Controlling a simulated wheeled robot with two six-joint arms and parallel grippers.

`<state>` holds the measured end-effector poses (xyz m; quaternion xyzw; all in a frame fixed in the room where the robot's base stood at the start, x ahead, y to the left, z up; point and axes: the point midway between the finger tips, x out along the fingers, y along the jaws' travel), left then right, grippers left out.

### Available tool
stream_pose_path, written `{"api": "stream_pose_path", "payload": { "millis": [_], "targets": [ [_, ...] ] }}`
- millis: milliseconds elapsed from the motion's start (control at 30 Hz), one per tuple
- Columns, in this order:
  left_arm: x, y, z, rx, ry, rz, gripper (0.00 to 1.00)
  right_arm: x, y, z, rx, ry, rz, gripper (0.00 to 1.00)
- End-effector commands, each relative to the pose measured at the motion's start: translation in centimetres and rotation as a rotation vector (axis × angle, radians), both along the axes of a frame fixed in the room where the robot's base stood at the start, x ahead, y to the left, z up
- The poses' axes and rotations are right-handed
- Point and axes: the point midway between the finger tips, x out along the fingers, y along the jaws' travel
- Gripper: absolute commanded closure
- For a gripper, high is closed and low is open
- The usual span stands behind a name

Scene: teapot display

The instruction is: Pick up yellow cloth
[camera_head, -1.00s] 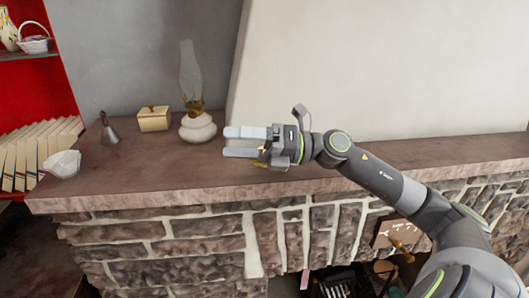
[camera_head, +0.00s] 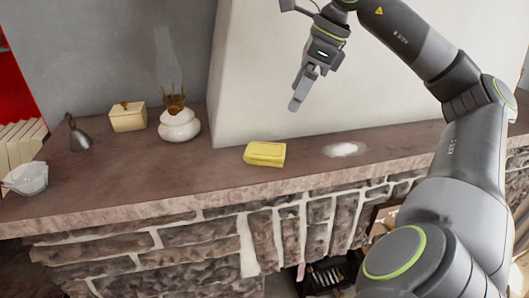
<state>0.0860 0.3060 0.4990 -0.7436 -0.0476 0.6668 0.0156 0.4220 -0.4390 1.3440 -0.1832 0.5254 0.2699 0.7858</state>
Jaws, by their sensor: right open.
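The yellow cloth (camera_head: 265,154) lies folded in a small block on the brown stone ledge (camera_head: 225,178), near its front edge. My right gripper (camera_head: 297,101) is raised above and a little to the right of the cloth, pointing down. It is apart from the cloth and empty. Its fingers show nearly edge-on, one in front of the other. My left gripper is not in view.
A whitish patch (camera_head: 345,149) lies on the ledge right of the cloth. An oil lamp (camera_head: 179,124), a cream box (camera_head: 128,117), a dark bell (camera_head: 77,137) and a white bowl (camera_head: 26,178) stand to the left. A pale wall (camera_head: 400,85) rises behind.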

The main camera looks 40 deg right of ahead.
Motion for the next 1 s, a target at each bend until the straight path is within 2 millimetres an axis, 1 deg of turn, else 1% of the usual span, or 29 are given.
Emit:
{"api": "stream_pose_path", "payload": {
  "millis": [33,100,300,400,533,700,833,1000],
  "targets": [
    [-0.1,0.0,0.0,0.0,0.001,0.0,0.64,0.3,0.3,-1.2,0.002,0.007,0.002,0.18],
    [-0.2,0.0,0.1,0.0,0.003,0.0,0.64,0.8,0.7,-2.7,0.003,0.007,0.003,0.18],
    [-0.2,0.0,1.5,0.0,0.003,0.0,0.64,2.1,1.8,-6.4,0.008,0.006,0.005,0.18],
    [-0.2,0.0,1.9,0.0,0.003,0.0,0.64,2.6,2.2,-7.9,0.007,0.004,0.004,0.18],
    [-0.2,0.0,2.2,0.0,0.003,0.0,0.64,3.0,2.4,-9.0,0.007,0.002,0.003,0.18],
    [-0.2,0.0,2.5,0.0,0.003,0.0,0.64,3.1,2.6,-9.6,0.006,0.001,0.002,0.18],
    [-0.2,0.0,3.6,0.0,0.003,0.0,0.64,3.4,2.9,-10.5,0.008,0.003,0.003,0.18],
    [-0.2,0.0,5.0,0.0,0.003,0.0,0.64,4.0,3.3,-12.4,0.01,0.003,0.004,0.18]
  ]
}}
